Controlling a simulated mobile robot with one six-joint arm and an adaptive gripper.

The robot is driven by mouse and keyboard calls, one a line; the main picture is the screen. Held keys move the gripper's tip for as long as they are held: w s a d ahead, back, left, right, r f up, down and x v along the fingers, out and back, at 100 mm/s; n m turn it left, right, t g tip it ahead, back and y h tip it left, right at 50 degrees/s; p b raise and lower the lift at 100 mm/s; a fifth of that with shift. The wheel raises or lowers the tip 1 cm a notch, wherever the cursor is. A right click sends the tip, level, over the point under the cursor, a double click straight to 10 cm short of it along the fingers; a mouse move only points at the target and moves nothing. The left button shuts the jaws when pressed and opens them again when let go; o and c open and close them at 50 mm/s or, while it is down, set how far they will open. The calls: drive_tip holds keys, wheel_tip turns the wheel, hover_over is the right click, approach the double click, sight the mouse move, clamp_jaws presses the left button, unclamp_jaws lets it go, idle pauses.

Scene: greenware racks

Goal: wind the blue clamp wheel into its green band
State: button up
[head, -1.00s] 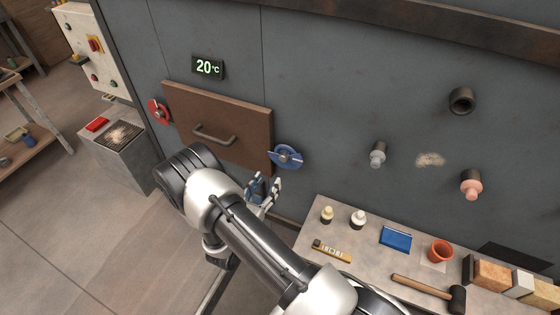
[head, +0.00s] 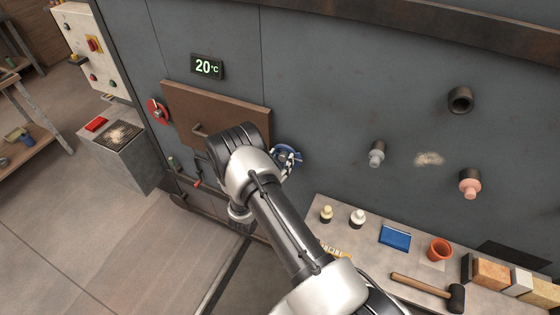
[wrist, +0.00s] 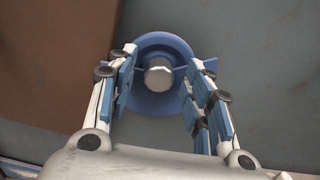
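The blue clamp wheel (head: 287,153) is on the grey kiln front, just right of the brown door. In the wrist view the blue wheel (wrist: 144,106) shows its silver hub between my gripper's fingers. My gripper (wrist: 158,80) is open, with one blue-padded finger on each side of the hub, overlapping the wheel's rim and side vanes. I cannot tell whether the pads touch the wheel. In the head view my gripper (head: 285,160) is at the wheel and partly covers it. I cannot make out the green band.
The brown door (head: 240,112) has a handle, partly hidden by my arm. A red wheel (head: 158,111) is at its left. A display (head: 207,67) reads 20 °C. A bench (head: 318,227) at lower right holds bottles, a blue box, an orange pot and a mallet (head: 428,290).

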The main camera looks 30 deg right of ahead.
drive_tip(key=c, duration=1)
drive_tip(key=m+b, duration=0.3)
drive_tip(key=shift+f+m, duration=0.15)
drive_tip(key=shift+m, duration=0.15)
drive_tip(key=m+b, duration=0.5)
drive_tip(key=shift+s+d+f+m, duration=0.1)
drive_tip(key=shift+s+m, duration=0.05)
drive_tip(key=shift+m, duration=0.15)
drive_tip(key=m+b, duration=0.4)
drive_tip(key=shift+f+b, duration=0.1)
drive_tip(key=shift+b, duration=0.3)
drive_tip(key=m+b, duration=0.3)
drive_tip(key=shift+s+m+b, duration=0.1)
drive_tip(key=shift+m+b, duration=0.3)
